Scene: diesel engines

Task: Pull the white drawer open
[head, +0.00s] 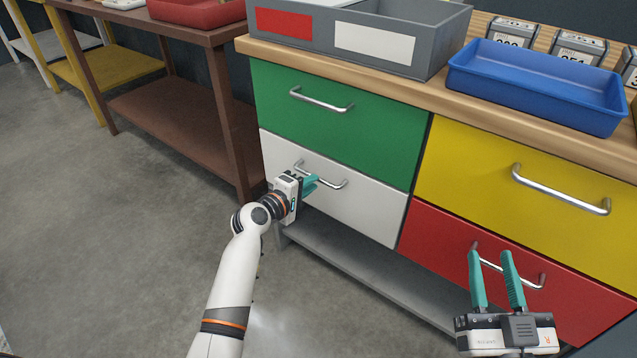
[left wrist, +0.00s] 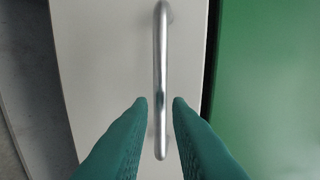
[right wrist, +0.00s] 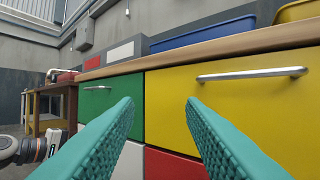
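The white drawer (head: 367,207) sits below the green drawer (head: 376,128) and looks closed. Its silver bar handle (head: 330,180) runs across its upper front. My left gripper (head: 312,183) is at the left part of this handle. In the left wrist view the white drawer front (left wrist: 95,60) fills the middle, and the handle (left wrist: 161,70) passes between the two teal fingers (left wrist: 159,102). The fingers are apart, with a small gap on each side of the bar. My right gripper (head: 495,255) is open and empty in front of the red drawer (head: 440,240).
The yellow drawer (head: 470,150) is above the red one. A grey bin (head: 425,45) and a blue tray (head: 590,112) stand on the wooden top. A grey lower shelf (head: 375,275) lies under the drawers. A brown table (head: 165,105) stands left; the floor in front is clear.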

